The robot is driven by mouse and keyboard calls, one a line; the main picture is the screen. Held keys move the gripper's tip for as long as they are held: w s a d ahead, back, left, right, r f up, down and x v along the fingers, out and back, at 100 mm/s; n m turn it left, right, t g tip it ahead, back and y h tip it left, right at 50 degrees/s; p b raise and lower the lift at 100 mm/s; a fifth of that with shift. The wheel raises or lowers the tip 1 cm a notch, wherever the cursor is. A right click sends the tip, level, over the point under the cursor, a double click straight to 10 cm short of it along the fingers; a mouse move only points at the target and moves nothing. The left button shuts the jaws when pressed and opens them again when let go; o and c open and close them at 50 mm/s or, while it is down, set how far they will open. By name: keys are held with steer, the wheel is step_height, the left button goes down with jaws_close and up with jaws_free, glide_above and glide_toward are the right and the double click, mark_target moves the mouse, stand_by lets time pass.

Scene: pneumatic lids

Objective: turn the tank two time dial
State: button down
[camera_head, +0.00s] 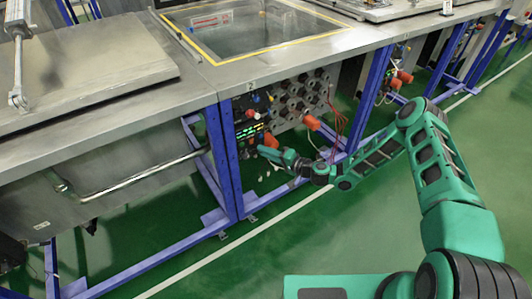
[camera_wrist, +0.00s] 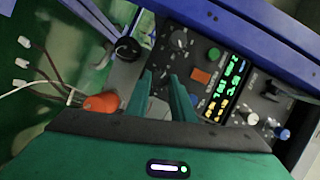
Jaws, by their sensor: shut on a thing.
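Tank two is the open steel tank with a yellow-edged rim (camera_head: 345,40) and a "2" on its front edge in the head view. Its black control panel (camera_head: 246,113) is below the rim, between blue legs. My gripper (camera_head: 262,150) is at the panel's lower part. In the wrist view my gripper (camera_wrist: 162,76) has two green fingers close together against the panel (camera_wrist: 212,58), shut on a small knob or dial there, mostly hidden by the fingers. A dark round dial with a marked scale (camera_wrist: 180,42) shows just beyond the fingertips.
Blue frame legs (camera_head: 222,165) stand close to the left.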

steer(key=m+y, duration=0.1)
steer(key=m, duration=0.2)
steer(key=f+m+t, duration=0.1)
steer(key=m, duration=0.1)
steer(key=m+t+y, duration=0.1)
steer(key=m, duration=0.2)
steer(key=shift+w+d+f+m+y, duration=0.1)
steer(key=shift+d+f+m+y, duration=0.05)
steer(key=shift+d+m+y, duration=0.15)
steer(key=shift+a, duration=0.1)
stand_by(0.5)
steer(key=c, duration=1.5)
jaws_free()
steer(key=shift+c, duration=0.2)
steer(key=shift+a, duration=0.1)
steer(key=v, duration=1)
steer(key=shift+d, duration=0.35)
